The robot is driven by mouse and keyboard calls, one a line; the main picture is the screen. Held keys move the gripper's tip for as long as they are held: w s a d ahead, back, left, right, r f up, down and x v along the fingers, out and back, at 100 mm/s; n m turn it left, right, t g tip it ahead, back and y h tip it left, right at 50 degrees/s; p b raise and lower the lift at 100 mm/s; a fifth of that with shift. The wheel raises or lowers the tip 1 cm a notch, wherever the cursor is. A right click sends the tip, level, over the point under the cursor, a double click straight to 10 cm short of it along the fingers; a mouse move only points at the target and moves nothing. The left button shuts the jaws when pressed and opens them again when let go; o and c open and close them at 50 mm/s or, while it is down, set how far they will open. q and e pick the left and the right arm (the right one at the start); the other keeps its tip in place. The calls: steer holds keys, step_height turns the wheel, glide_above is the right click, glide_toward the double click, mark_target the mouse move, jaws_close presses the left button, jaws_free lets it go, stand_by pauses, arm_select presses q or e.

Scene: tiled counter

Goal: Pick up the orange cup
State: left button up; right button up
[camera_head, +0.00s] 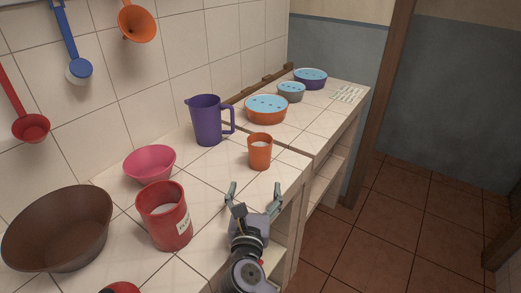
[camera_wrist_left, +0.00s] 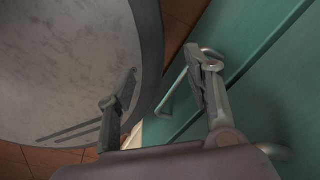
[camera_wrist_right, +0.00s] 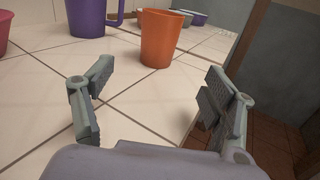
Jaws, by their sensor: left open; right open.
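The orange cup (camera_head: 260,153) stands upright on the tiled counter, near its right edge, with something pale inside. In the right wrist view the orange cup (camera_wrist_right: 160,40) stands ahead of my right gripper, between the lines of its fingers but beyond their tips. My right gripper (camera_head: 255,192) is open and empty over the counter, in front of the cup and apart from it; its two fingers also show in the right wrist view (camera_wrist_right: 160,85). My left gripper (camera_wrist_left: 165,78) is open and empty in the left wrist view, away from the counter; it is not in the head view.
A purple pitcher (camera_head: 206,122) stands behind and left of the cup. A red canister (camera_head: 166,222), a pink bowl (camera_head: 150,165) and a brown bowl (camera_head: 60,232) are on the left. An orange bowl (camera_head: 267,115) sits farther back. The counter's right edge is close to the cup.

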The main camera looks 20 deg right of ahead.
glide_toward(258, 159)
steer(key=shift+x, duration=0.85)
steer(key=x, duration=0.3)
steer(key=shift+d+f, duration=0.1)
steer(key=shift+d, duration=0.05)
steer(key=shift+x, duration=0.9)
steer(key=x, duration=0.4)
steer(key=shift+w+p, duration=0.25)
steer(key=shift+p, duration=0.05)
steer(key=shift+w+d, duration=0.1)
steer(key=shift+w, duration=0.1)
arm_select(q)
steer(key=shift+s+a+r, duration=0.1)
steer(key=shift+s+r, duration=0.15)
steer(key=shift+s, duration=0.8)
arm_select(e)
steer(key=shift+c, duration=0.4)
arm_select(q)
steer(key=shift+w+a, duration=0.15)
steer(key=shift+w, duration=0.1)
arm_select(e)
steer(key=c, duration=1.3)
